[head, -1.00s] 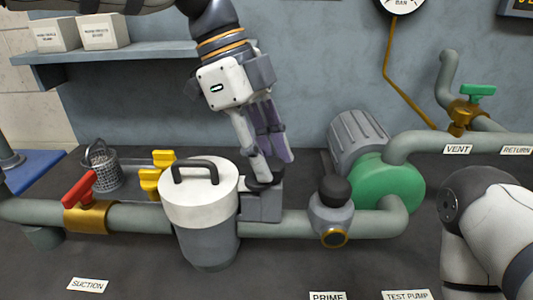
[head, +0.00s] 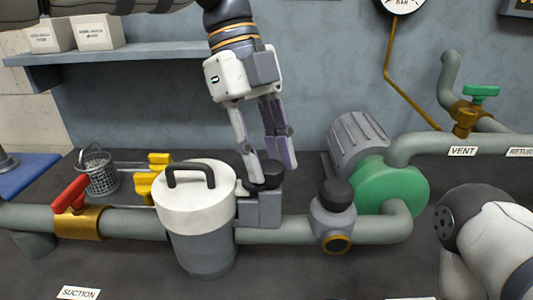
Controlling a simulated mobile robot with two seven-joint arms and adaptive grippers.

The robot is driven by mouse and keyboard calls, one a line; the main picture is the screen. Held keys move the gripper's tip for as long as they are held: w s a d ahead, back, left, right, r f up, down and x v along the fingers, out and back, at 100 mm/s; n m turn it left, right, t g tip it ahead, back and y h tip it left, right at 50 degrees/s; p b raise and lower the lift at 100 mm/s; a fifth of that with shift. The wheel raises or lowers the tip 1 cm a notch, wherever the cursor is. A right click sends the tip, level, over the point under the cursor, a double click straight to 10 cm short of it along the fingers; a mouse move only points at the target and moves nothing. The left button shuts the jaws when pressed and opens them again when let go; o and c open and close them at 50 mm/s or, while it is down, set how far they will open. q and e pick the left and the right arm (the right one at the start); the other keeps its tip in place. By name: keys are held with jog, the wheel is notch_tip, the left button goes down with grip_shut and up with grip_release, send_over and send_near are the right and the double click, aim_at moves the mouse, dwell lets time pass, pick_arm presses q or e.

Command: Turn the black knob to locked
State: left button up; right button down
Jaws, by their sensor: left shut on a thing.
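The black knob (head: 266,174) sits on top of a grey block (head: 262,209) on the pipe, just right of the white-lidded pot. My left gripper (head: 267,172) points down from above and is shut on this knob, with one finger at its left and the other at its right and back. The fingers partly cover the knob, and I cannot read any locked mark on it. My right gripper is out of view; only part of my right arm shows at the right edge.
The lidded pot (head: 196,215) stands close to the left of the block. A dark-capped fitting (head: 334,212) and the green pump (head: 392,191) are to the right. A red-handled valve (head: 76,207), yellow clips (head: 150,180) and a wire basket (head: 98,173) are at left.

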pick_arm(q)
jog(key=o, duration=1.1)
jog(key=shift+o, duration=0.2)
jog(key=v, duration=0.7)
jog(key=shift+r, duration=0.25)
